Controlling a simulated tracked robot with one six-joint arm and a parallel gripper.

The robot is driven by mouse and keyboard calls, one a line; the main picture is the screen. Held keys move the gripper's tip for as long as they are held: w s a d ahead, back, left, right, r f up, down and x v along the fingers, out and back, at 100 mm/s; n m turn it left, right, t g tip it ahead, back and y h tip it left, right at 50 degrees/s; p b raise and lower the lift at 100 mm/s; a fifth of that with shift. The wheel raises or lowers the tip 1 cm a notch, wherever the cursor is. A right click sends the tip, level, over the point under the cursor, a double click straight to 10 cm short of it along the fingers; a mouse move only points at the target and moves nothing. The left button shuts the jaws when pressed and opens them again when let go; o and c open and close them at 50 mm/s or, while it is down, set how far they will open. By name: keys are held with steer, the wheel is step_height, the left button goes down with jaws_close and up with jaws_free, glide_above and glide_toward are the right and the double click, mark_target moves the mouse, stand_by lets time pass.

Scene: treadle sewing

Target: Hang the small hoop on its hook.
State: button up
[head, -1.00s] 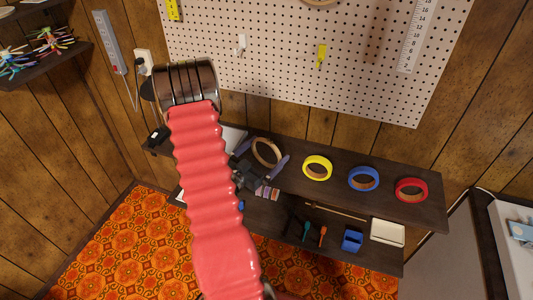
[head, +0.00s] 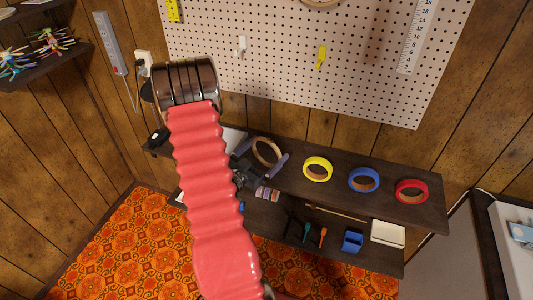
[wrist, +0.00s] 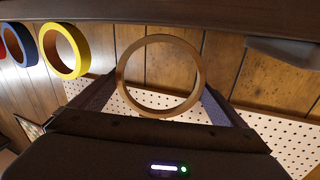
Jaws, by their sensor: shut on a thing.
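My gripper (head: 262,155) is shut on the small wooden hoop (head: 280,157), with one dark finger on either side of it. The wrist view also shows the hoop (wrist: 121,76), whole and empty, between my fingers. In the head view it appears over the left part of the dark shelf, below the pegboard. A white hook (head: 241,46) and a yellow hook (head: 321,57) are on the pegboard (head: 280,75), above and apart from the hoop. Both look empty. The pictures do not show which hook is the hoop's.
Yellow (head: 317,168), blue (head: 364,179) and red (head: 411,190) tape rolls lie along the shelf (head: 435,215) to the right. A ruler (head: 416,35) and part of another wooden ring (head: 321,4) are on the pegboard. The board between the two hooks looks clear.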

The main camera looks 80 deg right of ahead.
mark_target(266, 140)
steer(key=shift+r, duration=4.55)
steer(key=w+a+n+t+h, duration=0.1)
steer(key=w+a+n+t, duration=0.3)
steer(key=w, duration=0.7)
steer(key=w+a+n+t, duration=0.2)
steer(key=w+t, duration=0.4)
steer(key=w, duration=0.4)
steer(key=w+a+r+n+t+y, duration=0.1)
steer(key=w+a+n+t+y, duration=0.2)
steer(key=w+a+n+t, duration=0.75)
steer(key=w+a+n+t+y, duration=0.1)
steer(key=w+a+y, duration=0.4)
steer(key=a, duration=0.7)
steer(key=w+a+n+t+y, duration=0.2)
steer(key=w+a, duration=0.5)
steer(key=a, duration=0.6)
steer(key=w+a+n+t+y, duration=0.1)
steer(key=w+a+n+y, duration=0.2)
steer(key=a, duration=1)
steer(key=w+y, duration=0.3)
steer(key=y, duration=0.1)
steer(key=shift+y, duration=0.3)
steer(key=shift+f+t, duration=0.1)
steer(key=shift+t, duration=0.15)
